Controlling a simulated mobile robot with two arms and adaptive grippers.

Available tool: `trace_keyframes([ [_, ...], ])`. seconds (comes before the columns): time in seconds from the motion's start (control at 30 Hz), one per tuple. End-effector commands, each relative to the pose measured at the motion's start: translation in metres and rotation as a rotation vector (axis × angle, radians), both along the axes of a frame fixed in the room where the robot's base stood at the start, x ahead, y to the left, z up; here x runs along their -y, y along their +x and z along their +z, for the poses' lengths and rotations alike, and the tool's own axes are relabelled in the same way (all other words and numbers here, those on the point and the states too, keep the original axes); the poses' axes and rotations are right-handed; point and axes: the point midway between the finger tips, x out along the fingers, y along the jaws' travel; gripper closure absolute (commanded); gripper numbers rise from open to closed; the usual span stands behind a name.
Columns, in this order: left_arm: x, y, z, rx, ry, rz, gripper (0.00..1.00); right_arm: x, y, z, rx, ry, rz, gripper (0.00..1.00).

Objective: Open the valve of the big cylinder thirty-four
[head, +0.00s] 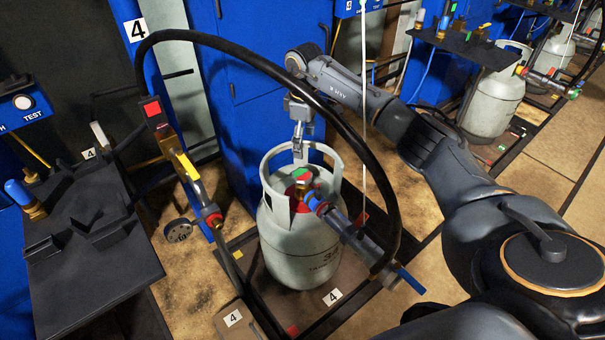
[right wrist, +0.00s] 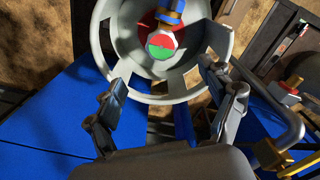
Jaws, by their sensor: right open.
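The big grey cylinder (head: 300,250) stands upright on a scale platform marked 4, with a number starting with 3 on its side, partly unreadable. Its valve (head: 303,178) has a red and green round knob inside the collar ring, with a blue and red connector attached at its right. In the right wrist view, the knob (right wrist: 162,44) shows at the top, inside the collar (right wrist: 190,92). My right gripper (head: 298,140) points down at the back rim of the collar. My left gripper is out of view.
A black hose (head: 388,180) arcs over the cylinder. A blue cabinet (head: 235,100) stands behind it. A yellow and red filling handle (head: 185,165) is at the left, beside a black table (head: 90,240). Another grey cylinder (head: 490,105) stands at the far right.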

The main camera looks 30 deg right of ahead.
Motion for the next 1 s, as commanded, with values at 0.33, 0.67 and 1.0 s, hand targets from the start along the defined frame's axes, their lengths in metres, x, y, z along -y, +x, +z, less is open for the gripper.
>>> trace_keyframes([
  [0.33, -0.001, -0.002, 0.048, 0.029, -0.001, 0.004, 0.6, -0.002, -0.001, -0.079, -0.003, 0.005, 0.002, 0.18],
  [0.67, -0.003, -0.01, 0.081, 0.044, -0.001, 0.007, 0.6, -0.001, 0.0, -0.115, 0.0, 0.005, 0.003, 0.18],
  [1.0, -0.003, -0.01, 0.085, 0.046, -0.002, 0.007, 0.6, -0.001, 0.0, -0.117, 0.001, 0.005, 0.004, 0.18],
])
